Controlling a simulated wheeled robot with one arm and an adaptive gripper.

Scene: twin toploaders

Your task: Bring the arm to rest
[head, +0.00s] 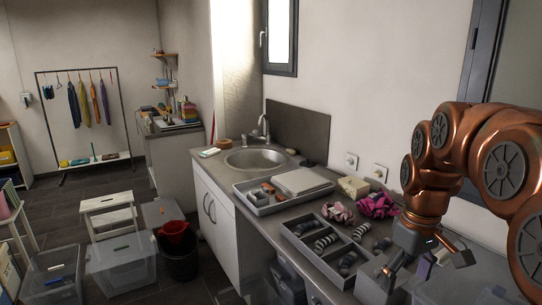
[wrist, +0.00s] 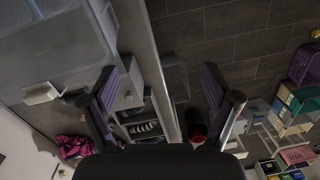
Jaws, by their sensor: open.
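My copper-coloured arm reaches in from the right side of the head view, bent over the near right end of the counter. My gripper (head: 425,264) hangs at its end, beside the right side of the grey divided tray (head: 297,244). In the wrist view my gripper (wrist: 162,84) has its two dark fingers spread wide apart. Nothing is held between them. The tray's compartments hold several rolled striped and dark socks (head: 326,241). I cannot tell whether the gripper touches anything below it.
Magenta cloth (head: 378,205) and pink cloth (head: 337,212) lie behind the divided tray. A second grey tray (head: 258,208) stands near the sink (head: 256,160). Clear bins (head: 122,270), a white step stool (head: 107,212) and a black bucket (head: 179,262) stand on the floor at left.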

